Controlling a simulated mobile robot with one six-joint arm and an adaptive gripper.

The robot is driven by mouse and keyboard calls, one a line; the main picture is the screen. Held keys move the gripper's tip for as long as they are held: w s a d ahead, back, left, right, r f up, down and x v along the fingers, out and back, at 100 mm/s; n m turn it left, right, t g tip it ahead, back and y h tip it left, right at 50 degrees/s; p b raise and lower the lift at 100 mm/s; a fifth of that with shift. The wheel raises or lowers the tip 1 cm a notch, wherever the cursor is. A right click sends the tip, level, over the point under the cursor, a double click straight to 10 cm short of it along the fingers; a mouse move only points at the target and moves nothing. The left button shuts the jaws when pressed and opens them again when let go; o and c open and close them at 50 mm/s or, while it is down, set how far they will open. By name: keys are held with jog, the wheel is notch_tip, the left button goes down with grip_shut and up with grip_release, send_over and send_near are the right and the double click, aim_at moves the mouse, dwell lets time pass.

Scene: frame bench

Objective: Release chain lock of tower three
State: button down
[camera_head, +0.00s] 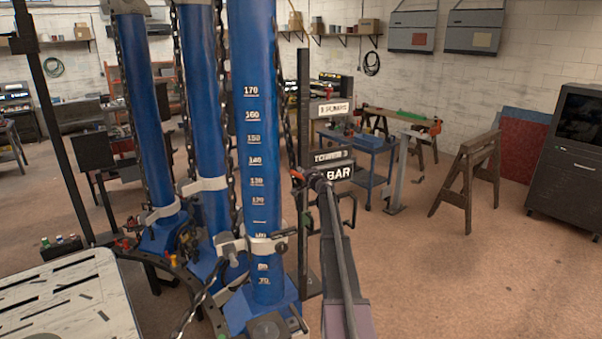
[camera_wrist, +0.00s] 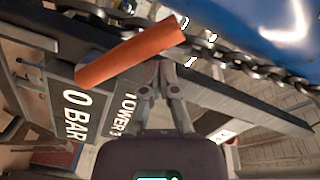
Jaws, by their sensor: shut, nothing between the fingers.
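Tower three is the blue column (camera_head: 255,150) with white scale numbers in the head view. The signs beside it read "TOWER 3" (camera_head: 332,155) and "0 BAR" (camera_head: 338,173); they also show in the wrist view (camera_wrist: 75,112). An orange-red lever (camera_wrist: 130,52) lies slanted across the wrist view, beside a dark chain (camera_wrist: 250,70) along the blue column. It shows small in the head view (camera_head: 297,175). My gripper (camera_wrist: 160,68) is shut and empty, its fingertips close to the lever's lower edge. I cannot tell whether they touch it.
Two more blue columns (camera_head: 200,110) (camera_head: 145,110) with chains stand to the left. A perforated pale table (camera_head: 75,295) is at the lower left. A blue cart (camera_head: 365,150) and a wooden sawhorse (camera_head: 470,185) stand behind to the right.

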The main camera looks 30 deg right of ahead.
jog(key=s+d+r+p, duration=0.1)
jog(key=s+r+p, duration=0.2)
jog(key=s, duration=0.8)
jog(key=shift+r, duration=0.2)
jog(key=shift+f, duration=0.1)
dwell(0.5)
